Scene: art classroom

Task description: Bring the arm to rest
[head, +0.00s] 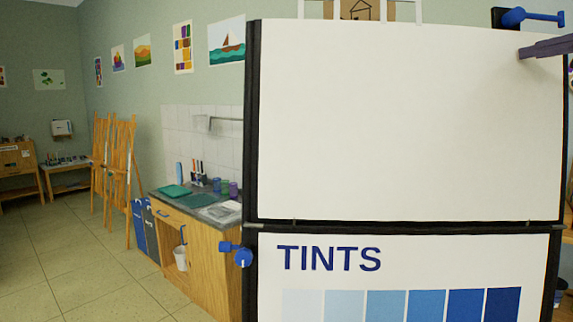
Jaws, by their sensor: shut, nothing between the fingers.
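My gripper (530,51) enters from the right edge, near the upper right corner of a big white board. Only its dark, narrow end shows; it is shut, with nothing seen in it. The rest of my arm is out of view. The gripper overlaps the white upper panel (405,120) in the picture; I cannot tell whether it touches it.
The black-framed board fills the right side; its lower panel (335,260) reads TINTS above blue swatches. Blue knobs (243,257) and a blue lever (530,17) jut out. A sink cabinet (205,270) and easels (118,165) stand left. The tiled floor (70,260) is clear.

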